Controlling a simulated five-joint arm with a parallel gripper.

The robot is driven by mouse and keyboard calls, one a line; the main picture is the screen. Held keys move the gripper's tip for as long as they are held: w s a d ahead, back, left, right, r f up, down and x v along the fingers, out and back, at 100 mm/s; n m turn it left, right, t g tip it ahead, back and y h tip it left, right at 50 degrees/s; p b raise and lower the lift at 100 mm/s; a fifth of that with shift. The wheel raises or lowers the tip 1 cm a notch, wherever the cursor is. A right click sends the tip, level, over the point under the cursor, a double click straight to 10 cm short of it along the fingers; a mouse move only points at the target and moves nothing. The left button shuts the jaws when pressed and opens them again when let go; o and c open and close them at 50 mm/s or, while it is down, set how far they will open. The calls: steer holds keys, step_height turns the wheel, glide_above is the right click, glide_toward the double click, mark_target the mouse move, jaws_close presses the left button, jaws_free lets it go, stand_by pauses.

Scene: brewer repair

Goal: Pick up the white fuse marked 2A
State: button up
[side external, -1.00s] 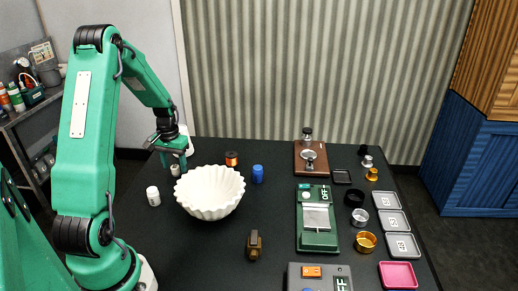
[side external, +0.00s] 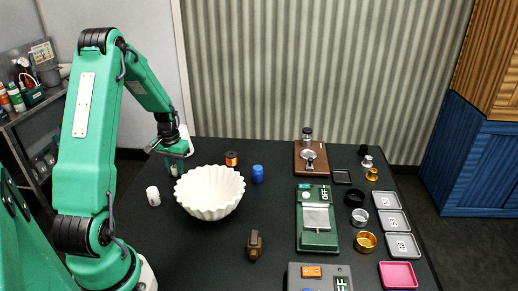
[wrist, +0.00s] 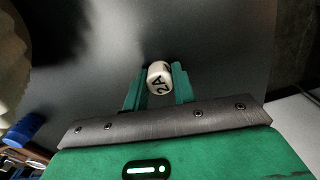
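The white fuse marked 2A (wrist: 158,77) shows in the wrist view between the two fingertips of my gripper (wrist: 160,82), its dark lettering facing the camera. It nearly fills the gap between the green fingers. I cannot tell whether both fingers press on it. In the side view my gripper (side external: 175,166) is low over the left back of the table, left of the white bowl, with the fuse (side external: 174,171) mostly hidden by the fingers. Another white fuse (side external: 153,196) stands nearer the front; its mark is not readable.
The fluted white bowl (side external: 210,194) stands close to the right of my gripper. An orange-and-black spool (side external: 231,158) and a blue cylinder (side external: 257,174) stand behind it.

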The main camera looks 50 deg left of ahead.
mark_target(175, 166)
steer(key=shift+r, duration=0.1)
steer(key=shift+r, duration=0.45)
step_height(175, 166, up, 3)
steer(key=shift+r, duration=0.2)
steer(key=w+d+r, duration=0.1)
steer(key=d+r, duration=0.1)
steer(key=d, duration=0.1)
steer(key=w+d+r, duration=0.1)
steer(key=d+r, duration=0.1)
steer(key=d, duration=0.2)
steer(key=w+d+r, duration=0.1)
steer(key=d+r, duration=0.1)
steer(key=d, duration=0.2)
steer(key=shift+d+r, duration=0.15)
steer(key=shift+r, duration=0.1)
steer(key=shift+w, duration=0.1)
